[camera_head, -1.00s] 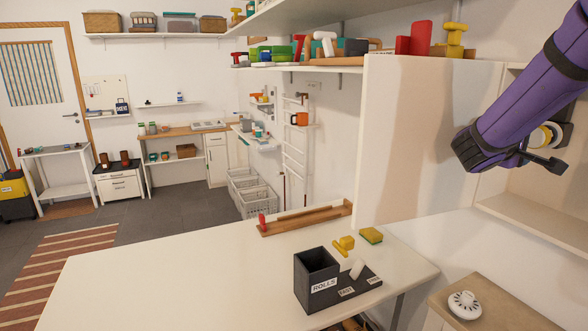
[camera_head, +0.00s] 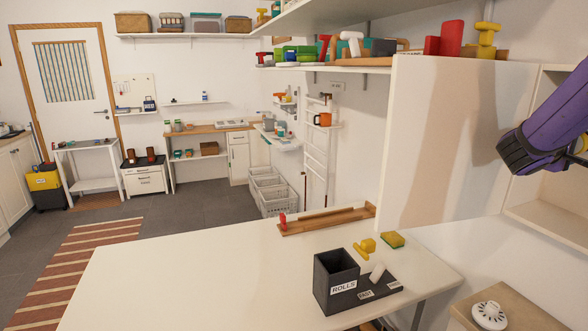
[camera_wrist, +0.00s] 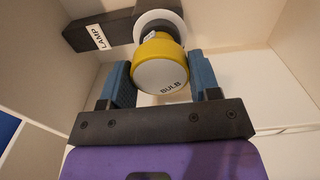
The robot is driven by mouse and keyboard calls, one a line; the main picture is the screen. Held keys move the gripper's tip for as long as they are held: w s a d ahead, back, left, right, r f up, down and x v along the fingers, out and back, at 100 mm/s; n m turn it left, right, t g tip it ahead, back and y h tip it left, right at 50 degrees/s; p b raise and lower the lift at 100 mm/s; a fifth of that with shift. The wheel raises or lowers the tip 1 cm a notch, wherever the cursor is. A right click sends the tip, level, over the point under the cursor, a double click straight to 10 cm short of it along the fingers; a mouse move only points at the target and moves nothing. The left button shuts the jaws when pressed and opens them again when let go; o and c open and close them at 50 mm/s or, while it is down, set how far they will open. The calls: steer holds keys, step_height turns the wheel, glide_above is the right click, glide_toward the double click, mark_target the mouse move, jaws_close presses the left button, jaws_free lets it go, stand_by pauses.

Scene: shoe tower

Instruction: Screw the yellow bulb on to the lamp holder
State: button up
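In the wrist view, the yellow bulb (camera_wrist: 158,46) has a white round face lettered BULB, turned toward the camera. The dark lamp holder (camera_wrist: 88,33) with its LAMP label is behind it, with a white round socket rim (camera_wrist: 173,19). The bulb is lined up in front of the rim; its seating is hidden. In the head view, my purple wrist is at the right edge and my fingers are out of clear sight.
The lamp holder is inside a pale cabinet (camera_head: 445,140) with close walls and a shelf. Below stands a small cabinet top with a white round object (camera_head: 489,315). The white table (camera_head: 200,275) holds a dark ROLLS box (camera_head: 336,283), a yellow piece (camera_head: 364,249) and a sponge (camera_head: 393,240).

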steer(key=shift+d, duration=0.15)
steer(key=shift+c, duration=0.5)
steer(key=m, duration=0.6)
steer(key=o, duration=0.8)
steer(key=shift+d, duration=0.1)
steer(key=v, duration=1)
steer(key=shift+s+a, duration=0.1)
steer(key=shift+a, duration=0.3)
